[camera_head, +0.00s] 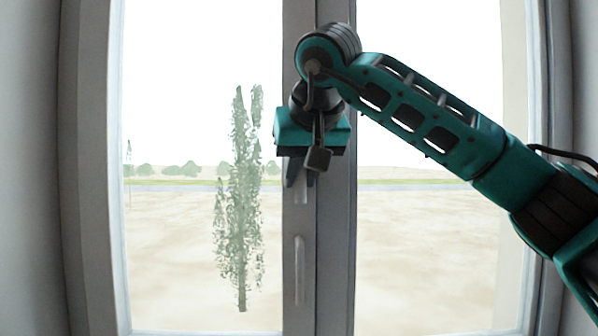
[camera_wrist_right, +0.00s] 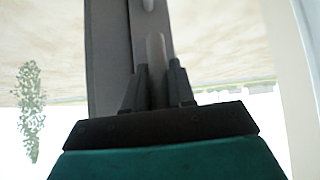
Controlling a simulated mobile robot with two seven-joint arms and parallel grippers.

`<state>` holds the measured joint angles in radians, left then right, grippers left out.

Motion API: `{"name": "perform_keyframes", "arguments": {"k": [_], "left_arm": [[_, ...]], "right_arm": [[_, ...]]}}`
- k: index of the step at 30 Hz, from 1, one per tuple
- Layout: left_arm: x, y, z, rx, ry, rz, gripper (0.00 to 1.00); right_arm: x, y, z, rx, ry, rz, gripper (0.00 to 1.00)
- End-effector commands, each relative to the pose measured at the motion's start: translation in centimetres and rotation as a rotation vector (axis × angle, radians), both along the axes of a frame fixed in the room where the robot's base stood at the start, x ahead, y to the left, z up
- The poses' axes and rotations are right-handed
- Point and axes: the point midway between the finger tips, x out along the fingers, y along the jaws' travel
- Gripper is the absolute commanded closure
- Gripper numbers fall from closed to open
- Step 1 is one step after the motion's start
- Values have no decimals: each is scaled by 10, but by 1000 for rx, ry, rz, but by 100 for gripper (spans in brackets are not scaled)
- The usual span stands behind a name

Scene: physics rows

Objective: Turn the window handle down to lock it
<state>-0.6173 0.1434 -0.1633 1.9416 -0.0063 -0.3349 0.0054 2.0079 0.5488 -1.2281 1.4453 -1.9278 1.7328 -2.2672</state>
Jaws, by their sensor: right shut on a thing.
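The window has a grey frame with a vertical middle post (camera_head: 335,240). A pale upright handle (camera_head: 302,195) sits on this post, and its lower end shows below my right gripper (camera_head: 301,180). In the right wrist view the handle (camera_wrist_right: 155,50) stands between the two dark fingers of my right gripper (camera_wrist_right: 157,75), which is shut on it. The handle's upper part is hidden behind the gripper. The handle appears to point straight down along the post. My left gripper is not in view.
A second pale upright bar (camera_head: 300,270) is on the post below the handle; its end shows at the top of the right wrist view (camera_wrist_right: 148,5). Glass panes flank the post, with a tree (camera_head: 240,200) and flat ground outside. The space left of the post is free.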

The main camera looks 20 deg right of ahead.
Motion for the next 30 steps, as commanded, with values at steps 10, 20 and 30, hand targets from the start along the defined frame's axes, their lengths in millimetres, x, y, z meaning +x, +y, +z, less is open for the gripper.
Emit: {"name": "perform_keyframes", "arguments": {"k": [10, 20, 30], "left_arm": [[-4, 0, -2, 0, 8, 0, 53], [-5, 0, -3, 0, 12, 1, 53], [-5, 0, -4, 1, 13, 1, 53]], "right_arm": [[0, -1, 1, 1, -2, -2, 65], [0, 0, 1, 1, -1, -1, 55], [-33, 3, 35, 2, -7, 1, 55]]}}
